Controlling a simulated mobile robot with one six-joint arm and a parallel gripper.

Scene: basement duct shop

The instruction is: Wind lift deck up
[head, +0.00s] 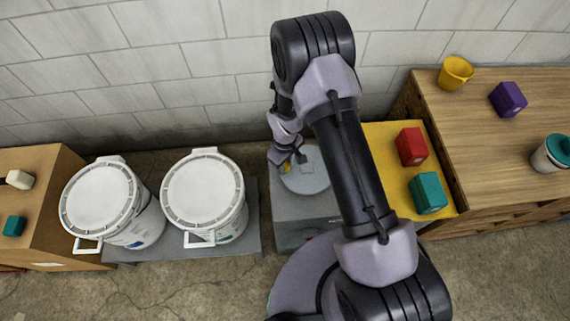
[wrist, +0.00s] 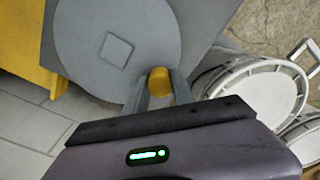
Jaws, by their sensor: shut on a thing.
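A grey round crank wheel (head: 312,182) with a square hub lies flat on top of a grey box (head: 290,228) by the wall. The wheel (wrist: 85,30) and its yellow knob (wrist: 160,86) show clearly in the wrist view. The knob sits near the wheel's rim. My gripper (head: 290,161) is over the wheel, shut on the knob, with a finger on either side of it. A yellow deck (head: 387,143) lies right of the box, partly hidden by my arm. It carries a red box (head: 411,147) and a teal box (head: 428,193).
Two white lidded buckets (head: 97,200) (head: 203,190) stand on a low grey platform (head: 254,240) to the left. A wooden bench (head: 480,135) at right holds a yellow bucket (head: 455,73), a purple box (head: 508,99) and a teal-lidded jar (head: 551,154). A wooden cabinet (head: 58,190) stands far left.

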